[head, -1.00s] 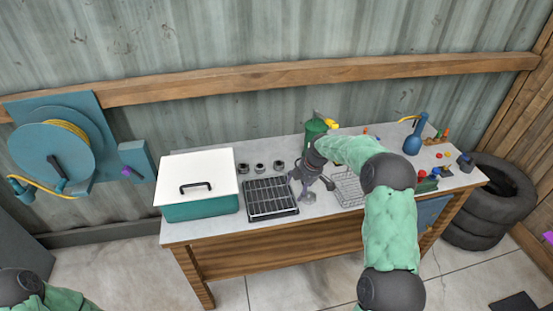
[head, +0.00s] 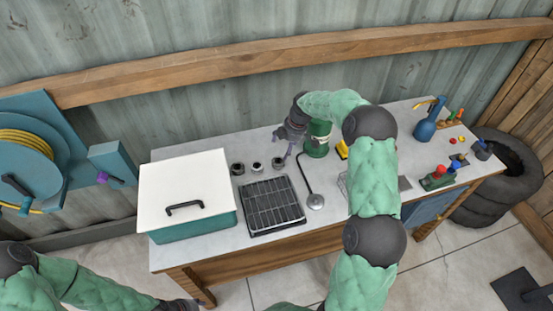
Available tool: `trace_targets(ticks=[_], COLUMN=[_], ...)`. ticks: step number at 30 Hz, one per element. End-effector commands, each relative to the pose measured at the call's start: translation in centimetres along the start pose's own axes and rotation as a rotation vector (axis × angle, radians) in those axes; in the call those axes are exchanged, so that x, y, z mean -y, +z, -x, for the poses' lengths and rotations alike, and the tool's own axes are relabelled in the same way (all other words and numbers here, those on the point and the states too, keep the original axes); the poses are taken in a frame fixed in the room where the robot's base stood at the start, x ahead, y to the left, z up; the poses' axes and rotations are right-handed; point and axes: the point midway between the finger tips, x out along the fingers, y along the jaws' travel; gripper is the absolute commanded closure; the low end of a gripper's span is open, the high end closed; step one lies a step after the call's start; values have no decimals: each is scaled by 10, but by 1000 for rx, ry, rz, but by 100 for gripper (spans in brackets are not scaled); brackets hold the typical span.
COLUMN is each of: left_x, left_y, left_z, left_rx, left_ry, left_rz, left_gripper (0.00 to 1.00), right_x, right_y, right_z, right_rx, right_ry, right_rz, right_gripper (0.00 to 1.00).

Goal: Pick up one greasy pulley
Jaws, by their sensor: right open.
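Three small dark, ring-shaped parts stand in a row on the bench behind the black rack; they look like the pulleys: a left one (head: 238,168), a middle one (head: 257,168) and a right one (head: 277,163). I cannot tell from here how greasy each is. My right gripper (head: 284,144) is open and empty, above the back of the bench, just behind and right of the right pulley and close beside the green can. My left arm is low at the left; a dark end of it (head: 178,305) shows at the bottom edge, its fingers cut off.
A white-lidded teal box (head: 186,190) stands at the bench's left end.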

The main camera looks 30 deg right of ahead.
Motion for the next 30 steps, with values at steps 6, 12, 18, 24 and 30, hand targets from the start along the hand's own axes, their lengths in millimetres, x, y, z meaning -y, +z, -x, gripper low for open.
trace_targets(ticks=[6,12,18,24,30], left_x=[2,2,4,5,5], left_y=[0,0,-1,-1,-1], left_z=[-5,-7,-11,-15,-15], left_rx=[0,0,-1,-1,-1], left_ry=[0,0,0,0,0], left_rz=[0,0,0,0,0], left_gripper=[60,60,60,60,60], right_x=[1,1,6,8,7], right_y=[0,0,1,1,0], right_z=[-35,-48,-70,-95,-97], right_rx=[0,0,0,0,0], right_ry=[-2,-1,-3,-3,0], right_rz=[0,0,0,-1,-1], right_gripper=[16,16,16,16,16])
